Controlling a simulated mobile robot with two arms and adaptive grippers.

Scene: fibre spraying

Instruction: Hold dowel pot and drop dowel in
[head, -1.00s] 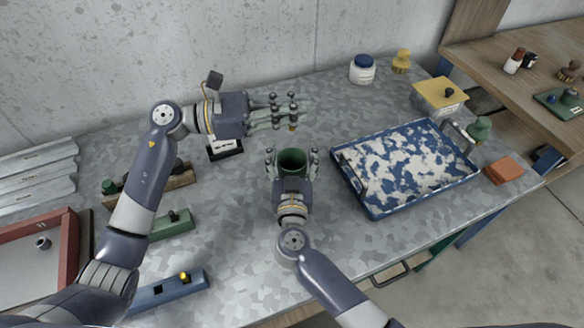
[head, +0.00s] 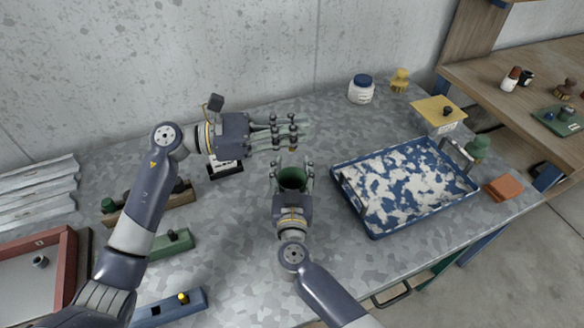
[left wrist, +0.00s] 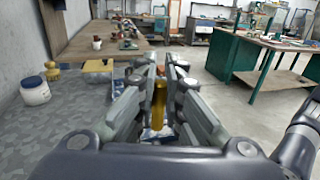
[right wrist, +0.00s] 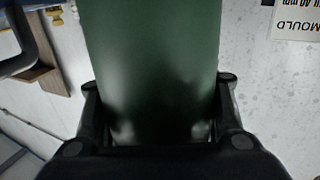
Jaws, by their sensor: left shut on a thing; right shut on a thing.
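The green dowel pot (head: 292,180) is held upright by my right gripper (head: 292,172), whose fingers are shut around its sides. In the right wrist view the pot (right wrist: 155,70) fills the middle between the fingers. My left gripper (head: 289,133) is above and behind the pot in the head view, its fingers pointing right. In the left wrist view its fingers are shut on a yellowish-brown dowel (left wrist: 159,103). The dowel is mostly hidden by the fingers in the head view. The pot's open mouth faces up, and its inside is dark.
A blue tray (head: 368,228) with white patches lies right of the pot. A white jar with a blue lid (head: 361,90) and a yellow-lidded box (head: 438,116) stand behind it. Planes and blue and green blocks lie at left.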

